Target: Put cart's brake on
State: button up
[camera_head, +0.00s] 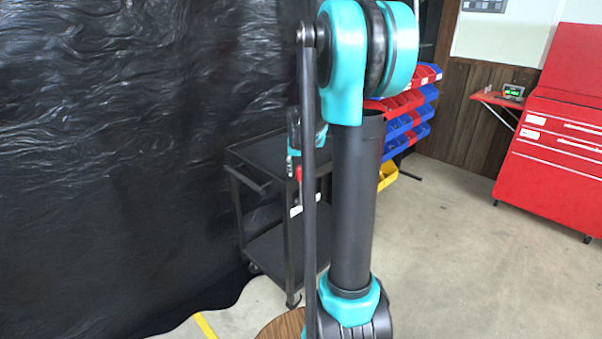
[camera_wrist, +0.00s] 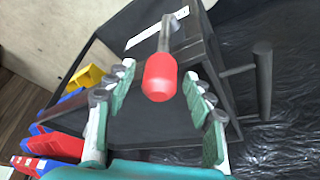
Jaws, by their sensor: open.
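The black two-shelf cart (camera_head: 262,155) stands against the dark plastic sheeting. Its brake lever has a red knob (camera_head: 299,173) beside a white label on the cart's edge. In the wrist view the red knob (camera_wrist: 160,78) sits on a grey metal stem that runs up to the cart frame (camera_wrist: 195,50). My gripper (camera_wrist: 158,84) is open, with one teal finger on each side of the knob; a gap shows on both sides. In the head view my arm's rod and tube hide part of the cart, and my gripper (camera_head: 293,150) shows only partly, just above the knob.
Red, blue and yellow bins (camera_head: 405,115) hang behind the cart on the right. A red tool cabinet (camera_head: 550,150) and a small red shelf (camera_head: 497,99) stand further right. Black plastic sheeting (camera_head: 120,150) fills the left. The concrete floor (camera_head: 450,250) on the right is clear.

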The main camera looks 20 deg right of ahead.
jog(key=shift+w+d+f, duration=0.1)
jog(key=shift+w+f, duration=0.1)
jog(key=shift+f, duration=0.35)
grip_shut()
